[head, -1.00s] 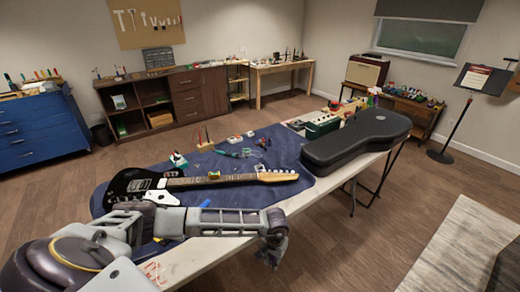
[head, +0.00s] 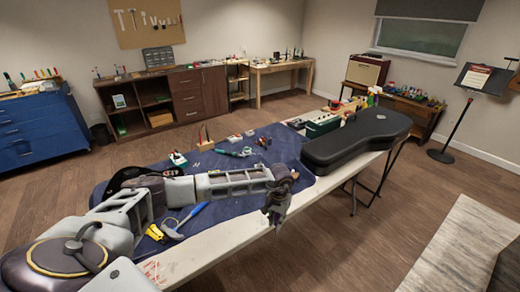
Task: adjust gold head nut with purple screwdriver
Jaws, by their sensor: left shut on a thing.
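My left gripper (head: 279,200) hangs over the front edge of the table, near where the headstock end of the guitar lies. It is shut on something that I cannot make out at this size. My left forearm covers most of the guitar; part of its black body (head: 128,176) shows at the left. The neck, the headstock and the gold head nut are hidden behind the arm. I cannot pick out the purple screwdriver clearly. My right gripper is out of view.
A blue-handled hammer (head: 184,220) and a yellow tool (head: 155,233) lie at the front of the blue mat (head: 218,218). A black guitar case (head: 358,138) fills the right of the table. Small tools (head: 236,152) lie towards the mat's back.

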